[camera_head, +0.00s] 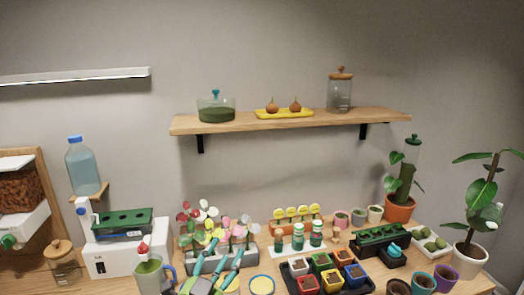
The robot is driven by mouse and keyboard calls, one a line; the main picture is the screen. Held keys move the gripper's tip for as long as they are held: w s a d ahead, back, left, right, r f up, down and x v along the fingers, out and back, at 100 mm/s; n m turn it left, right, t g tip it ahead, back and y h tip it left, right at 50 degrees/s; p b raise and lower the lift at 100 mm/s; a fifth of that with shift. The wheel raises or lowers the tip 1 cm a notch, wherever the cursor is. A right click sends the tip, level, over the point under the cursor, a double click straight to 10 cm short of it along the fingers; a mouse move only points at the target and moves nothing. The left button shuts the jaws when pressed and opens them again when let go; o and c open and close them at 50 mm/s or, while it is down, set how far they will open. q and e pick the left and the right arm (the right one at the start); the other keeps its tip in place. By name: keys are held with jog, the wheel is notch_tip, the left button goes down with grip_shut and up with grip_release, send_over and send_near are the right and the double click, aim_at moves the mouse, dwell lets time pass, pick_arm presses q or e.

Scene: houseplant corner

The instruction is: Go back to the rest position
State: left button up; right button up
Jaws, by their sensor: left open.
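My left gripper (226,250) shows at the bottom of the head view, left of centre. Its two teal fingers point up and away from me and stand apart, with nothing seen between them. It is in front of a grey planter (207,265) with pink, red and white flowers (207,217); I cannot tell whether it touches them. My right gripper is not in view.
A jug (149,275) and a white machine (113,260) stand left of the gripper. A tray of coloured pots (330,275) and potted plants (399,208) crowd the right. A wooden shelf (350,116) hangs above, with open air below it.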

pick_arm(q)
jog(key=s+a+f+n+g+y, duration=0.45)
jog(key=a+f+n+y, duration=0.2)
jog(key=f, duration=0.35)
jog(key=s+a+f+n+g, duration=0.25)
jog(key=s+f+g, duration=0.45)
jog(key=s, duration=0.6)
jog(key=s+a+f+n+g, duration=0.2)
jog(key=s+f+n+g, duration=0.15)
jog(key=s+f, duration=0.8)
jog(key=s+f+m+g+b, duration=0.1)
jog(key=s+f, duration=0.1)
jog(key=f, duration=0.8)
jog(key=s+f+g, duration=0.1)
jog(key=s+f, duration=0.1)
jog(key=f, duration=0.7)
jog(key=s+a+f+g+b, duration=0.1)
jog(key=s+a+f, duration=0.1)
jog(key=s+f, duration=1.4)
jog(key=shift+a+f, duration=0.35)
jog(key=shift+f, duration=0.05)
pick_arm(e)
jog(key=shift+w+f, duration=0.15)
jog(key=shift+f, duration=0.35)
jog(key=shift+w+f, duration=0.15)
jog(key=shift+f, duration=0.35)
pick_arm(q)
jog(key=shift+y, duration=0.25)
jog(key=shift+c, duration=0.4)
